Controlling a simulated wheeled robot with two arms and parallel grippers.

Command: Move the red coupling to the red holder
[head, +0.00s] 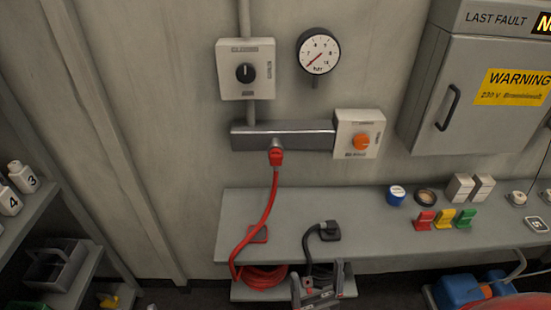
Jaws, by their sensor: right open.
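The red coupling (276,156) sits at the underside of the grey wall rail (250,140). Its red hose (268,205) hangs from it, passes the bench's front edge and runs to a red coil below. A small red piece (259,234) lies on the bench top, partly behind the hose; it looks like the red holder, but its shape is hard to make out. My right gripper (318,273) is at the bottom, in front of the bench edge. It is open and empty, well below the coupling. My left gripper is out of view.
A black coupling (328,231) with a black hose stands on the bench (375,235), just above my right gripper. Red (424,220), yellow and green blocks stand farther right. A knob box (358,134) adjoins the rail. A shelf (60,220) stands left.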

